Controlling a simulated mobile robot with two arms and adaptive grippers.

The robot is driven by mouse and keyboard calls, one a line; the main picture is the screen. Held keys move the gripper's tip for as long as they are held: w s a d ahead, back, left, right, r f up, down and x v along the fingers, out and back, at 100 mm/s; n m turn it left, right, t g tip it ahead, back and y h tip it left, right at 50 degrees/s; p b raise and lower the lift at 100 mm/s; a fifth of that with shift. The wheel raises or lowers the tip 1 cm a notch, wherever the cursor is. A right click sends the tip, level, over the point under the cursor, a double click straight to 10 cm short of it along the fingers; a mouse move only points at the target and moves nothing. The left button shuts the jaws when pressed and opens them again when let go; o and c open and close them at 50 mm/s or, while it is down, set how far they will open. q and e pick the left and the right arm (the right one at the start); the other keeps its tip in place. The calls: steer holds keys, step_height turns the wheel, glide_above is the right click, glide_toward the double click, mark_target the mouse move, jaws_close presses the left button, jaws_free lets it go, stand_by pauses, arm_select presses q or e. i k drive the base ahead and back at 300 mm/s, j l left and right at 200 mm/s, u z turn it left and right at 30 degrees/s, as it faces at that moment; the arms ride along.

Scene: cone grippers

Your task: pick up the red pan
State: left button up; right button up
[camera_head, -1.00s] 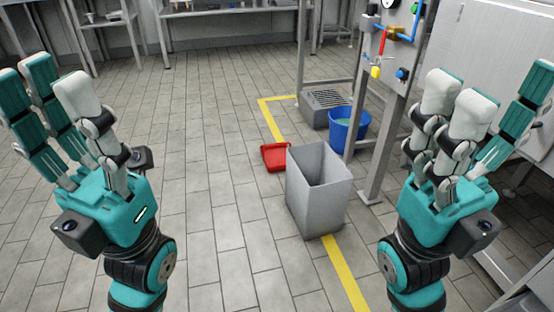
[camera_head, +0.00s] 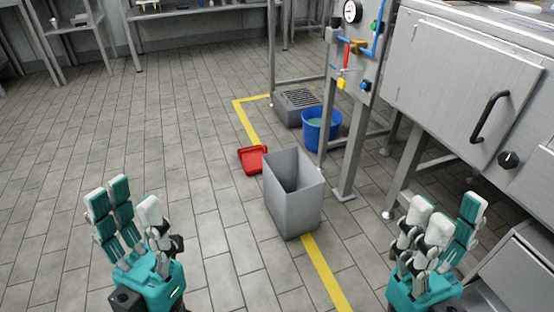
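The red pan (camera_head: 252,159) is a small, shallow red scoop lying on the tiled floor, just behind and left of the grey bin, partly beside its upper rim. My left gripper (camera_head: 125,215) is at the lower left with its fingers spread upward, open and empty. My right gripper (camera_head: 440,230) is at the lower right with its fingers raised and apart, open and empty. Both grippers are well apart from the pan and nearer to me.
A grey open bin (camera_head: 293,200) stands between me and the pan's right side. A blue bucket (camera_head: 321,129) and a grated grey box (camera_head: 299,104) are behind it. A metal machine (camera_head: 455,75) fills the right. The floor at left is clear.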

mark_target(250, 157)
steer(key=i+j+z, duration=0.25)
steer(key=z, duration=0.2)
steer(key=i+j+z, duration=0.35)
steer(key=z, duration=0.15)
steer(key=i+j, duration=0.2)
steer(key=j, duration=0.15)
steer(key=i+j+z, duration=0.1)
steer(key=j, duration=0.25)
steer(key=i+j, duration=0.25)
steer(key=j, duration=0.15)
steer(key=i+j+z, duration=0.1)
steer(key=j, duration=0.25)
steer(key=i+j, duration=0.25)
steer(key=j, duration=0.15)
steer(key=i+j, duration=0.2)
steer(key=j, duration=0.2)
steer(key=z, duration=0.05)
